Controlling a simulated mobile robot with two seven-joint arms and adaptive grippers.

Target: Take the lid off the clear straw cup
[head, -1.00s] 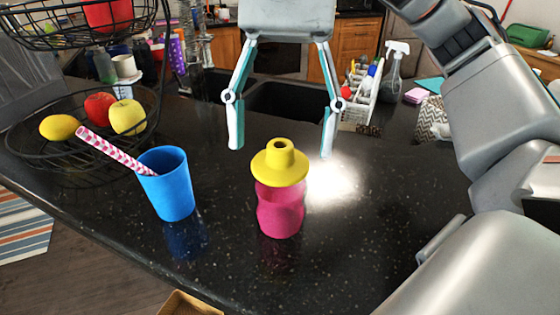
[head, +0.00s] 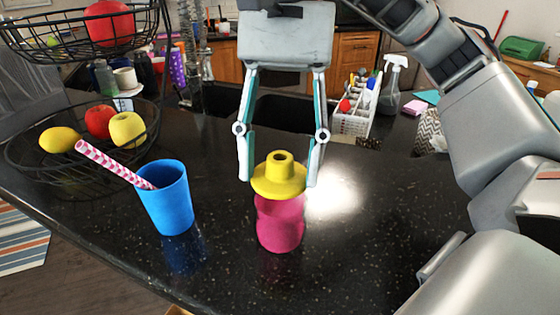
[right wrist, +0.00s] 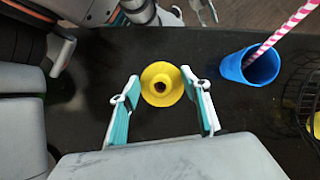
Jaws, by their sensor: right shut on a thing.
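A pink cup (head: 280,225) stands upright near the middle of the dark counter. A yellow lid (head: 278,178) with a raised round spout sits at its top; I cannot tell whether there is a gap between lid and cup. My right gripper (head: 278,183) comes down from behind, shut on the lid, with one finger on each side of it. In the right wrist view the lid (right wrist: 161,85) shows from above between the fingers and hides most of the cup. No clear straw cup shows; a blue cup (head: 167,198) with a pink-striped straw (head: 113,164) stands to the left.
A wire fruit basket (head: 85,168) stands at the left. Behind my right gripper are the dark sink (head: 285,110), a white caddy (head: 352,122) and a spray bottle (head: 390,88). My right arm fills the right side. The counter in front of the cup is clear.

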